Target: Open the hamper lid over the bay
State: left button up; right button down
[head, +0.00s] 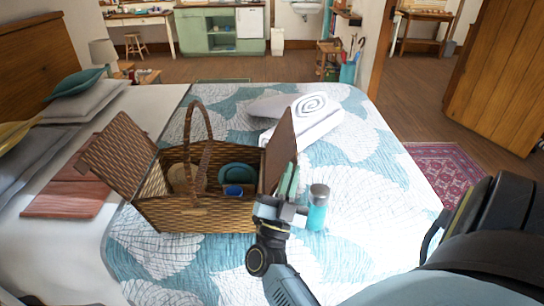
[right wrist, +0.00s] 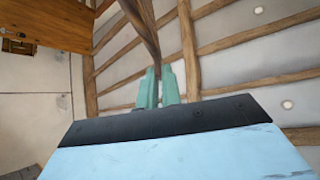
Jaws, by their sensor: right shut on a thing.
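The wicker hamper (head: 190,217) stands on the bed with a tall arched handle (head: 207,125). Its left lid (head: 120,158) is open and leans out to the left. Its right lid (head: 279,148) stands steeply up at the right side, so the inside is uncovered there. A teal bowl (head: 237,173) and a blue cup (head: 234,191) show inside. My right gripper (head: 289,178) is at the right lid's outer side. In the right wrist view its green fingers (right wrist: 158,86) are shut on the lid's thin brown edge (right wrist: 142,25). My left gripper is not in view.
A teal bottle (head: 318,208) stands on the bed just right of my right gripper. A rolled white towel (head: 307,120) lies behind the right lid. Pillows (head: 85,100) and a folded red cloth (head: 75,188) lie left. The quilt right of the bottle is clear.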

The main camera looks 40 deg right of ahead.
jog(key=shift+s+d+f+m+g, duration=0.3)
jog(key=shift+m+g, duration=0.2)
jog(key=shift+m, duration=0.3)
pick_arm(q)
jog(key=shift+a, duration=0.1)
pick_arm(e)
jog(key=c, duration=1.6)
grip_release()
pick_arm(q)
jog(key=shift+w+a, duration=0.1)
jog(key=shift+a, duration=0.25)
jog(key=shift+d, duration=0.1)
pick_arm(e)
jog(key=shift+r, duration=0.1)
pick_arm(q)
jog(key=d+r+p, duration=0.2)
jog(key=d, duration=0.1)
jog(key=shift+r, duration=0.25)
pick_arm(e)
notch_tip(320, 180, up, 10)
jog(key=shift+f, duration=0.1)
